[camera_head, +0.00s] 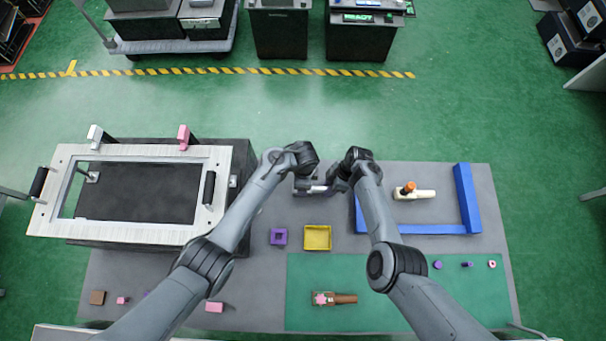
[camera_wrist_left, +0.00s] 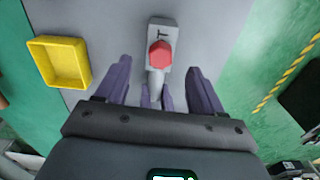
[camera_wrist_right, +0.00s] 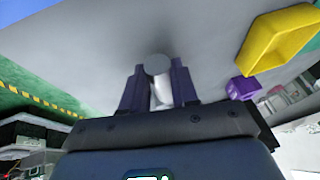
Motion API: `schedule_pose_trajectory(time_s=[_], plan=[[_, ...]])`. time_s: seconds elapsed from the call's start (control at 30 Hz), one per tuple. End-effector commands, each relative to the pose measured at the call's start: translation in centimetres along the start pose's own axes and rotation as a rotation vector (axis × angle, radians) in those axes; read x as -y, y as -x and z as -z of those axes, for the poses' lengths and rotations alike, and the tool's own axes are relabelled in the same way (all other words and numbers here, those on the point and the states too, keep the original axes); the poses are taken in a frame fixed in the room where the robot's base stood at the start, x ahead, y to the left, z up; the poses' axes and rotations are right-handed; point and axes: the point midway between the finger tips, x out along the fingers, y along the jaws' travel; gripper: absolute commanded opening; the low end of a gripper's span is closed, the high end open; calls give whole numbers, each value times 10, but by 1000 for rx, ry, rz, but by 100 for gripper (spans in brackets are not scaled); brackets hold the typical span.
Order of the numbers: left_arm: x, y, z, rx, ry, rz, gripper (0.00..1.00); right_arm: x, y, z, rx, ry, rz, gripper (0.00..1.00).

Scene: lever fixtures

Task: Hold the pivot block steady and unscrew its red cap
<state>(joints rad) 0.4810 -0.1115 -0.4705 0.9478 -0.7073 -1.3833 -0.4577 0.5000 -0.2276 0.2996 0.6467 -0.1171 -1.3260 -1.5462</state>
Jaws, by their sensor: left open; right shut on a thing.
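The pivot block shows in the left wrist view as a pale grey block (camera_wrist_left: 162,32) with a red cap (camera_wrist_left: 160,55) on top and a light rod-like part pointing back. In the head view it is mostly hidden between my two grippers. My left gripper (camera_wrist_left: 158,72) is open, with its purple fingers apart on either side of the cap's line and not touching it. My right gripper (camera_wrist_right: 157,70) is shut on a pale cylindrical part (camera_wrist_right: 158,66) of the pivot block. The red cap cannot be seen in the right wrist view.
A yellow tray (camera_head: 317,249) and a purple square ring (camera_head: 279,237) lie in front of the grippers. Right are a blue rail (camera_head: 467,200) and a white lever piece with an orange cap (camera_head: 409,188). A framed panel (camera_head: 140,236) stands left. Small parts lie along the front.

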Motion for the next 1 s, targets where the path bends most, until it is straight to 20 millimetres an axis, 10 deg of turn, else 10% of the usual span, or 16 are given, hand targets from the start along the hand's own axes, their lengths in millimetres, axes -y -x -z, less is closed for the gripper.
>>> schedule_pose_trajectory(time_s=[0.27, 1.0], plan=[[-1, 0, -1, 2, -496, 1, 68, 0, 0, 0, 0, 0, 0, 0], [-2, -15, 1, -1, -505, -3, 68, 0, 0, 0, 0, 0, 0, 0]])
